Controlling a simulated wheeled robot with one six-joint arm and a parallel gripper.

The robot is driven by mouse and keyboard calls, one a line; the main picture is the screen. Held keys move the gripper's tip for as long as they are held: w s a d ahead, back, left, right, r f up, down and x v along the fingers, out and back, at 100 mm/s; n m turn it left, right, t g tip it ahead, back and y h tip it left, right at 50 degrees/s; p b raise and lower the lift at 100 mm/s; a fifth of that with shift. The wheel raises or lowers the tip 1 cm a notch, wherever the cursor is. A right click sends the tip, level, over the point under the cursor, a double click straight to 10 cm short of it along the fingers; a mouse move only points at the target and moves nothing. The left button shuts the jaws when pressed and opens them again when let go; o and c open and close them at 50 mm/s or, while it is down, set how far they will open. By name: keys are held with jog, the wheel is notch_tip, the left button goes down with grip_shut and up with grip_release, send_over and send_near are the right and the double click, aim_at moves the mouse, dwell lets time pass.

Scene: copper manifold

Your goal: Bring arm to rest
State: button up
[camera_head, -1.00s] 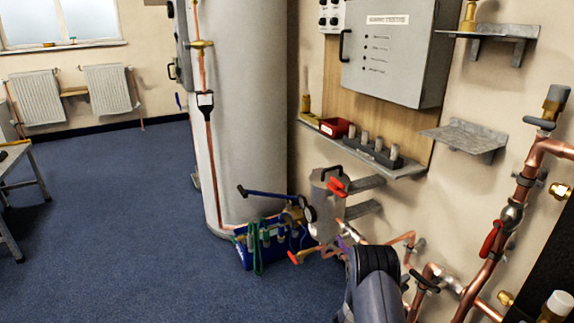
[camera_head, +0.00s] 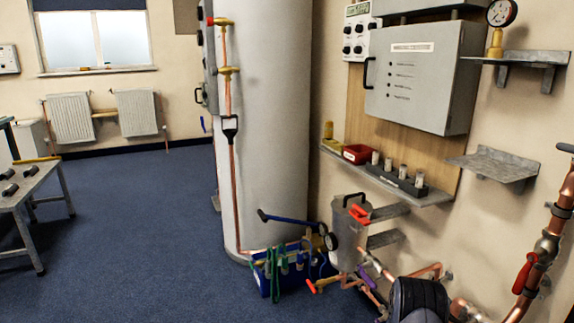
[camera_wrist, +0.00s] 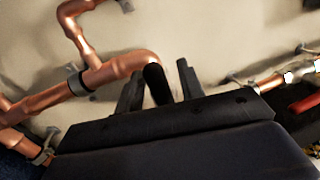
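My gripper (camera_wrist: 160,85) shows in the wrist view with its two dark fingers standing apart. A copper pipe elbow (camera_wrist: 125,66) with a black end piece lies in line with the gap between the fingers. I cannot tell whether the fingers touch it. In the head view, only a dark rounded part of my arm (camera_head: 420,300) shows at the bottom edge, in front of the low pipework. The gripper itself is hidden there.
Copper pipes with a red-handled valve (camera_head: 525,273) run up the wall at right. A grey canister (camera_head: 349,235) and a blue tool caddy (camera_head: 290,278) stand near the tall cylinder (camera_head: 275,130). Shelves (camera_head: 390,180) jut from the wall.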

jog(key=shift+f, duration=0.15)
jog(key=shift+s+a+n, duration=0.1)
jog(key=shift+a+n, duration=0.2)
jog(key=shift+a, duration=0.05)
jog(key=p+v, duration=0.3)
jog(key=v, duration=0.7)
jog(key=b+x, duration=0.1)
jog(key=x, duration=0.4)
jog(key=b+x, duration=0.2)
jog(key=x, duration=0.3)
jog(key=shift+d+f, duration=0.15)
jog(key=shift+d, duration=0.15)
jog(key=shift+d+r, duration=0.1)
jog(key=shift+r, duration=0.25)
jog(key=shift+r+m, duration=0.3)
jog(key=shift+m, duration=0.6)
